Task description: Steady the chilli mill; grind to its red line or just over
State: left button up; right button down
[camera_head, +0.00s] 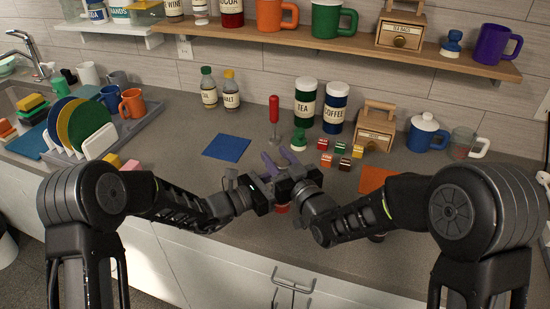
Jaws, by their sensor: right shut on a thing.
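My two grippers meet at the front middle of the counter. They hide most of what is between them. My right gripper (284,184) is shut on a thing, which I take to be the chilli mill. A small red part (282,208) shows just below the grippers and seems to belong to it. The red line cannot be made out. My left gripper (263,187) is close against the right one from the left. Whether its fingers are open or shut does not show.
A red-handled tool (274,110) stands behind the grippers, with a small green object (299,139) beside it. A blue mat (226,147) lies left and an orange mat (375,178) right. Several small coloured blocks (341,149) sit before the coffee jar (335,105). A dish rack (150,127) stands left.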

jog(key=m+h, duration=0.1)
jog(key=h, duration=0.1)
jog(key=m+t+h, duration=0.1)
jog(key=h, duration=0.1)
jog(key=m+t+h, duration=0.1)
jog(key=m+h, duration=0.1)
jog(key=shift+w+d, duration=0.15)
jog(key=shift+d, duration=0.2)
jog(key=shift+d+m+h, duration=0.2)
jog(key=shift+m+h, duration=0.4)
jog(key=shift+h, duration=0.3)
jog(key=shift+d+m+h, duration=0.2)
jog(key=shift+m+h, duration=0.4)
jog(key=shift+h, duration=0.3)
jog(key=c, duration=0.9)
grip_release()
jog(key=s, duration=1.2)
jog(key=shift+a, duration=0.4)
